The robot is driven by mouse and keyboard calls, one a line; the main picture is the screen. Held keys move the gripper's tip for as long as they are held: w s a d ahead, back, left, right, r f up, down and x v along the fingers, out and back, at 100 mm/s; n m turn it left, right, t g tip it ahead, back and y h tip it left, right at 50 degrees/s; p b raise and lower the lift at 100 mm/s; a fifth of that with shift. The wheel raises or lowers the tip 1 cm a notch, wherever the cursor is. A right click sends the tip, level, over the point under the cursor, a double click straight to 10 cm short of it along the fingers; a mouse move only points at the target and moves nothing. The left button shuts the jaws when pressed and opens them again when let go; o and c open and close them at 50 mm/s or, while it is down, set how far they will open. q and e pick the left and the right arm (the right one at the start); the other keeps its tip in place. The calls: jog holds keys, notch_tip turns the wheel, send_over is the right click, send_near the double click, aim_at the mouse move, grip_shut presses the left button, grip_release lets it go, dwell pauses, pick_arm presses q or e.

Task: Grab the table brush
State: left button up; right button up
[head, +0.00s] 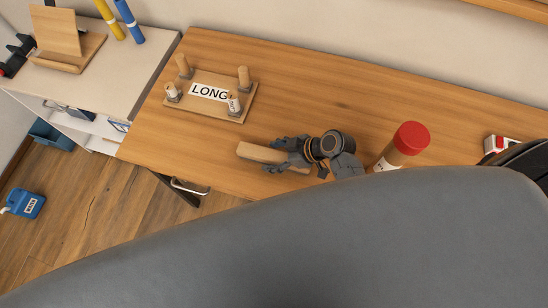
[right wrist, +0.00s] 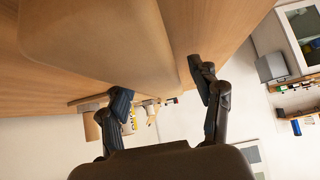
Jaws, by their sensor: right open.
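The table brush (head: 258,151) appears as a light wooden bar lying on the wooden table; its bristles are not visible. In the right wrist view the brush's wooden body (right wrist: 95,35) is large and close, reaching between the two spread fingers of the right gripper (right wrist: 160,85). The fingers are open, and a gap shows beside the right-hand finger. My left gripper is not in view.
A wooden peg board (head: 238,118) with a "LONG" label stands left of the brush on the table (head: 330,80). A red-capped canister (head: 410,138) stands close to the right of my gripper. A large grey surface (head: 270,240) hides the near table.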

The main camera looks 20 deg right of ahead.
grip_shut()
jog(key=shift+r, duration=0.1)
